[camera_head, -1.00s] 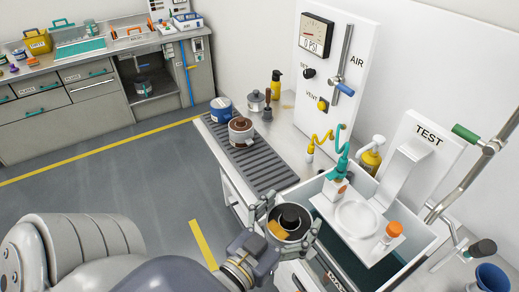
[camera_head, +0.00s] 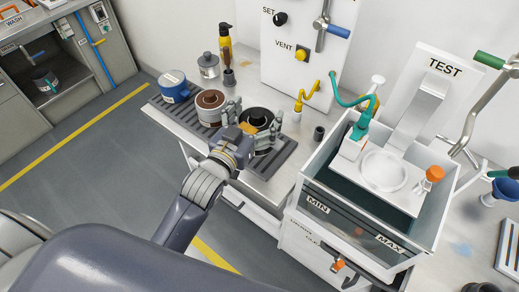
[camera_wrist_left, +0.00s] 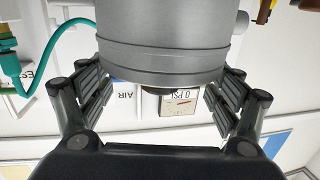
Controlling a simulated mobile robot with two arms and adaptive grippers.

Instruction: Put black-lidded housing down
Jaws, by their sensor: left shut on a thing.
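The black-lidded housing (camera_head: 259,117), a grey cylinder with a black top and a yellow-orange patch on its side, is between the fingers of my left gripper (camera_head: 254,125). The gripper is shut on its sides. The housing is over the ribbed dark mat (camera_head: 277,158) on the bench; I cannot tell whether its base touches the mat. In the left wrist view, the grey body of the housing (camera_wrist_left: 165,30) fills the top between both fingers (camera_wrist_left: 158,95). My right gripper is not in view.
A grey pot (camera_head: 208,66) and yellow bottle (camera_head: 225,42) stand behind. The water tank (camera_head: 340,222) is at right. The mat's right end is clear.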

